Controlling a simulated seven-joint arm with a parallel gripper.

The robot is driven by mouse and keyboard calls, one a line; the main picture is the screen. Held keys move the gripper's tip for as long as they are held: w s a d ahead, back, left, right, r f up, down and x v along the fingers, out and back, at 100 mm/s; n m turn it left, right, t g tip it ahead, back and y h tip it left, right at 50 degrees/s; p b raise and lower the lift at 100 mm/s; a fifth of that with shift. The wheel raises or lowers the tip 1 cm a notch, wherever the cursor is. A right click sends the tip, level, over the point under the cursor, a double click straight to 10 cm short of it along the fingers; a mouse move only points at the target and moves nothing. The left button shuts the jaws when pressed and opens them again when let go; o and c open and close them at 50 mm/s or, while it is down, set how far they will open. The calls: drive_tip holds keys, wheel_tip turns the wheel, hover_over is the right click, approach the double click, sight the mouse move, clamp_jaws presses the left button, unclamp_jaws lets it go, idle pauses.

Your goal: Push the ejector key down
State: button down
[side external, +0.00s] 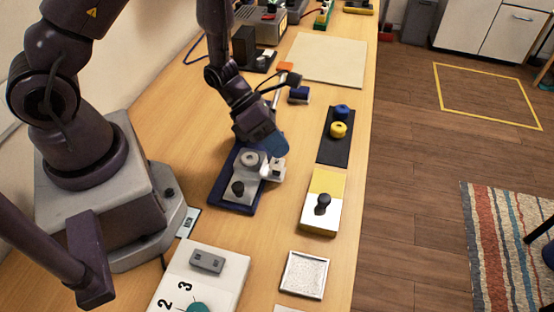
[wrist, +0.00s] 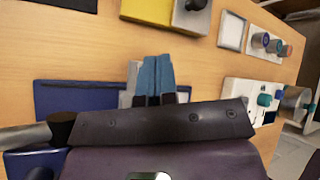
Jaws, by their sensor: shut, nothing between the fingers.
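I cannot tell for sure which part is the ejector key. My gripper (side external: 280,153) has its blue fingers shut and empty at the pale block. Contact cannot be made out. In the wrist view the closed fingertips (wrist: 156,58) are in front of a grey part (wrist: 129,84) beside the blue base (wrist: 70,95) and hide some of it.
A yellow and white block with a black knob (side external: 323,203) stands to the right. Behind it is a black plate (side external: 335,155) with a blue and a yellow knob. A numbered white panel (side external: 227,271) and a pale square tray (side external: 304,275) are in front. Bare wood lies between.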

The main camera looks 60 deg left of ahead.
drive_tip(key=shift+f, duration=0.4)
